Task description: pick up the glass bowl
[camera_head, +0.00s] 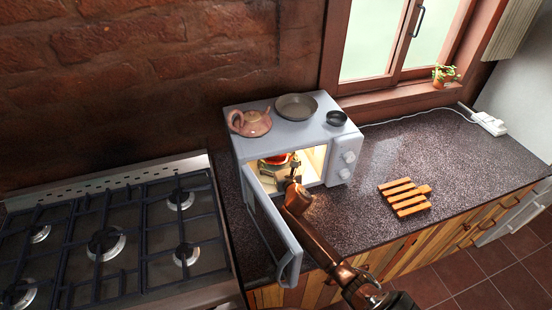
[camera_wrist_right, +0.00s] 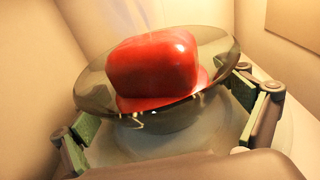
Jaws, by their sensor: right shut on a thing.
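The glass bowl (camera_wrist_right: 95,88) is smoky and see-through, and it holds a glossy red block-like thing (camera_wrist_right: 152,64). In the head view the red thing (camera_head: 276,158) shows inside the lit, open microwave (camera_head: 345,158); the bowl is hard to make out there. My right gripper (camera_head: 292,175) reaches through the microwave's opening. In the right wrist view its green-padded fingers (camera_wrist_right: 168,128) stand at either side of the bowl, shut on it. The bowl looks tilted in that view. I cannot tell whether it touches the surface below. My left gripper is not in view.
The open microwave door (camera_head: 270,225) stands close to the left of my right arm. A teapot (camera_head: 252,122), a plate (camera_head: 296,106) and a dark small bowl (camera_head: 337,118) sit on top. A wooden trivet (camera_head: 405,197) lies on the right counter; a stove (camera_head: 110,245) is left.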

